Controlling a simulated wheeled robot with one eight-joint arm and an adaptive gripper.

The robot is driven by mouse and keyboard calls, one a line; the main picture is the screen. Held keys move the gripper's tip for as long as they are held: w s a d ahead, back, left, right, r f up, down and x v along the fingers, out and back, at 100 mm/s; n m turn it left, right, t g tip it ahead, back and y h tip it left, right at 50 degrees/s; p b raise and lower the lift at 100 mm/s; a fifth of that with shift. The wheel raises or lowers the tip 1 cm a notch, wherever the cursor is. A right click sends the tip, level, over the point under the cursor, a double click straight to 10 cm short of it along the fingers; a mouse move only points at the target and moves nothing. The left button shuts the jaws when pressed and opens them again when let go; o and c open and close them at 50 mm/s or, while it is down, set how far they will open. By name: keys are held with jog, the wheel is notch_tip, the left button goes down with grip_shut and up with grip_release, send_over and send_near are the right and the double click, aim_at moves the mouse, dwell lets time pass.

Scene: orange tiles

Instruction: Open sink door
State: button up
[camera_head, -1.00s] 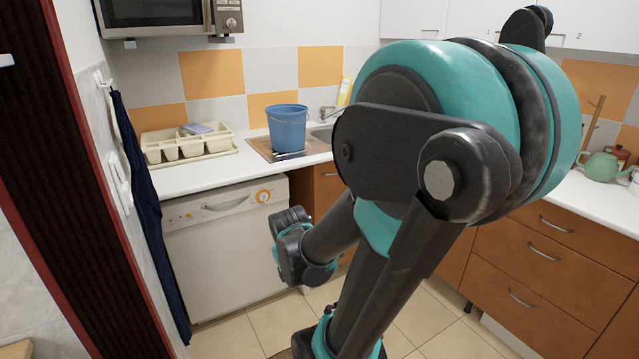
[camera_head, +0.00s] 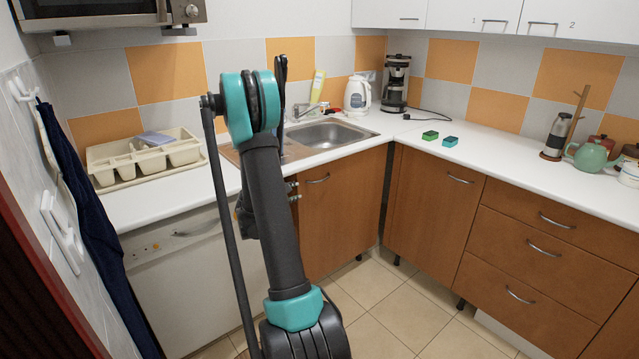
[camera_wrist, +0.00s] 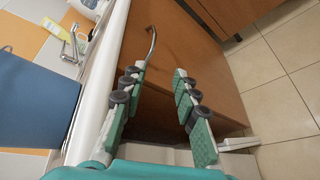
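The sink door (camera_head: 343,211) is the brown wooden cabinet front under the steel sink (camera_head: 328,133), and it looks shut. Its curved metal handle (camera_head: 318,181) is near the door's top left; the handle also shows in the wrist view (camera_wrist: 152,45), just beyond my fingertips. My gripper (camera_wrist: 158,74) is open, with its two green-padded fingers apart and nothing between them. The handle is ahead of the gap, nearer the left finger. In the head view my gripper (camera_head: 293,190) is partly hidden by my arm, just left of the handle.
A white dishwasher (camera_head: 185,275) stands left of the door. Drawers (camera_head: 545,245) line the right side. The tiled floor (camera_head: 400,310) before the door is clear.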

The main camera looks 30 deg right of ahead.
aim_at(318, 182)
jog(key=shift+n+h, duration=0.6)
jog(key=x, duration=1.3)
jog(key=w+x, duration=0.1)
jog(key=x, duration=0.6)
jog(key=shift+a+f, duration=0.2)
jog(key=shift+c, duration=0.6)
grip_shut()
